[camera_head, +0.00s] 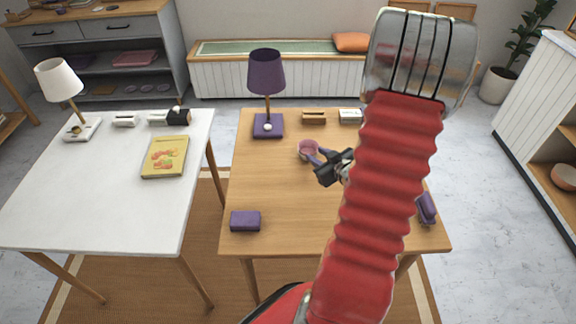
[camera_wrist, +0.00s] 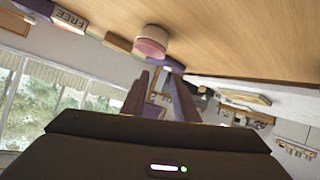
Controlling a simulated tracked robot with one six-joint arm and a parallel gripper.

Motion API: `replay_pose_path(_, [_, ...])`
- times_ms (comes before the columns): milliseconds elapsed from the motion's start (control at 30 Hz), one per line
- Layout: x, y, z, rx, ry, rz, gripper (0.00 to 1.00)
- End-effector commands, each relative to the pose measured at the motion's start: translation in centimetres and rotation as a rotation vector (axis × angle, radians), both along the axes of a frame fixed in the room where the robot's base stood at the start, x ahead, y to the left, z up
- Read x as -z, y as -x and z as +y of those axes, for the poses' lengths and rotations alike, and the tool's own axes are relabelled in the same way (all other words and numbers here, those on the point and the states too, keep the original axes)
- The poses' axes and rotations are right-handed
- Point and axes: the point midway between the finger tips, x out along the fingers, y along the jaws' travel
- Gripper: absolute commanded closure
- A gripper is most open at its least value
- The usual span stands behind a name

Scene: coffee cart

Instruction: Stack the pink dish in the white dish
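The pink dish (camera_head: 307,147) stands on the wooden table, left of my gripper. I cannot tell whether a fingertip touches the dish.
A purple lamp (camera_head: 267,75) stands behind the dish on the wooden table (camera_head: 275,190). Small boxes line the back edge. A purple block (camera_head: 245,221) lies front left, another purple object (camera_head: 426,208) at right. The table's front middle is clear. A white table (camera_head: 90,200) stands left.

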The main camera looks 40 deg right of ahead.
Motion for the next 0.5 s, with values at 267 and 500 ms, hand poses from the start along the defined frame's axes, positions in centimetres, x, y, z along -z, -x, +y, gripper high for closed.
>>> replay_pose_path(267, [-1.0, -0.8, 0.4, 0.004, 0.02, 0.03, 0.73])
replay_pose_path(500, [-4.5, -2.9, 2.2, 0.032, 0.071, 0.124, 0.73])
